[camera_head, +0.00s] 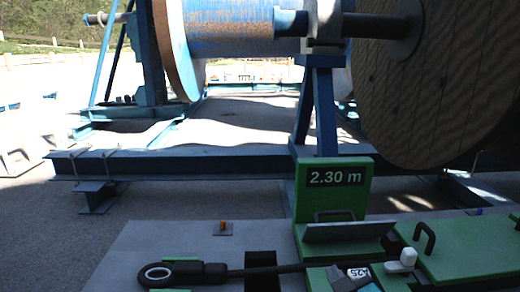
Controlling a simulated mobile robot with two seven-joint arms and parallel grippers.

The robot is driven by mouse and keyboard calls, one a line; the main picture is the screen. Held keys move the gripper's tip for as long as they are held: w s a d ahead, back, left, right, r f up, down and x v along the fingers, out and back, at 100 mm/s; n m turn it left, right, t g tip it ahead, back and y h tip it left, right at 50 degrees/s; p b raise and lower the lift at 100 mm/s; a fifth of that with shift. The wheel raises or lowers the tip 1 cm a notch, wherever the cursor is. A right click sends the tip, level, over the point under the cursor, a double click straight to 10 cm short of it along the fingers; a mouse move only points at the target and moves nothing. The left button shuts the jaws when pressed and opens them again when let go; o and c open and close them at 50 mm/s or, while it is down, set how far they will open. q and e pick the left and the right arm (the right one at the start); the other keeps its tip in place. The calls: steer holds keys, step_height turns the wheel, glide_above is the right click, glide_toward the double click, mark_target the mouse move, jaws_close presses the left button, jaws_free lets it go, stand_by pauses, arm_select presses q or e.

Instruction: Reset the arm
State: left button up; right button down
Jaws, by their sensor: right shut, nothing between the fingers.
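A black cable (290,269) with a ringed black end fitting (183,272) lies across the grey bench top (150,240) at the bottom of the head view. The cable runs right over a dark opening to the green fixture, near a white knob (402,258). My right gripper is shut and empty, but I cannot clearly tell its fingers from the small parts at the bottom edge. My left gripper is not in view.
A green stand (300,190) marked 2.30 m rises behind the cable. A green panel (470,250) with a handle is at the right. Behind stand a blue beam (200,165) and large reels (440,90). The bench's left part is mostly clear, with a small orange peg (222,226).

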steer(key=s+d+f+m+g, duration=0.25)
steer(key=s+f+g, duration=0.4)
steer(key=s, duration=0.55)
steer(key=s+d+f+m+g, duration=0.1)
steer(key=s+d+f+g, duration=0.5)
steer(key=s, duration=0.6)
steer(key=w+a+f+t+y+p, duration=0.1)
steer(key=w+a+f+t+p, duration=0.2)
steer(key=w+a+f+t, duration=0.2)
steer(key=w+f+t, duration=0.1)
steer(key=w+t, duration=0.2)
steer(key=shift+f, duration=0.35)
steer(key=shift+n, duration=0.25)
